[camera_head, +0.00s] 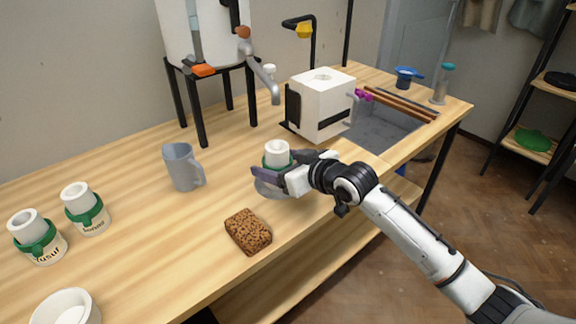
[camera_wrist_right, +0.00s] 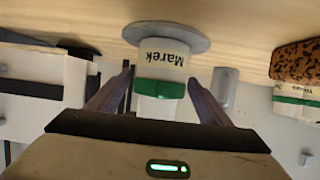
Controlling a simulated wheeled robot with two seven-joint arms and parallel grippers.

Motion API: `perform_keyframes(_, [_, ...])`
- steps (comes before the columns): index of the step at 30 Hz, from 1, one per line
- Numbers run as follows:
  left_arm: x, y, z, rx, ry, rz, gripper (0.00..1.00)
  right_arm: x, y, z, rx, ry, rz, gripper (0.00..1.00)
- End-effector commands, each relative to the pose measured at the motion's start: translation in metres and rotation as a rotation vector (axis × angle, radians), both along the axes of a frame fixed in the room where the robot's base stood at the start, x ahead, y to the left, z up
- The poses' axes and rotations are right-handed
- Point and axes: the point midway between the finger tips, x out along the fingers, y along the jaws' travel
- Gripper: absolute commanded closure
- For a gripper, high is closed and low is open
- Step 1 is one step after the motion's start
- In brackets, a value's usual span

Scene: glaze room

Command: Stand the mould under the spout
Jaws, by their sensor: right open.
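A white mould (camera_head: 277,153) with a green band stands upright on a grey round disc (camera_head: 270,190) on the bench. In the right wrist view the picture is upside down and this mould (camera_wrist_right: 162,58) reads "Marek". My right gripper (camera_head: 272,172) is open, with one finger on each side of the mould; gaps show beside it in the wrist view. Two similar moulds stand at the left, one reading "Yusuf" (camera_head: 37,238) and one (camera_head: 86,210) whose label is too small to read. The grey spout (camera_head: 264,80) slants down from the white tank (camera_head: 205,35) on its black stand. My left gripper is out of view.
A grey jug (camera_head: 182,167) stands left of the gripper. A brown speckled sponge (camera_head: 248,232) lies near the front edge, and a white bowl (camera_head: 67,308) at the lower left. A white box-shaped machine (camera_head: 321,104) stands behind the gripper.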

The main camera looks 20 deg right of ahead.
Motion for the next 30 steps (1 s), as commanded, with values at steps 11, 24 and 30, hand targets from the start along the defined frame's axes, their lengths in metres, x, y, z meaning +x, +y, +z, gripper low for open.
perform_keyframes(11, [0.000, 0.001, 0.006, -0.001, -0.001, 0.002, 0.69, -0.064, -0.024, 0.026, -0.004, 0.002, 0.000, 0.28])
perform_keyframes(24, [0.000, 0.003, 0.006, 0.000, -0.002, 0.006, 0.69, -0.103, -0.038, 0.045, 0.000, 0.001, 0.000, 0.28])
perform_keyframes(30, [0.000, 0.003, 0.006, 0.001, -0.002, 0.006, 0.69, -0.103, -0.038, 0.045, 0.000, 0.001, 0.000, 0.28])
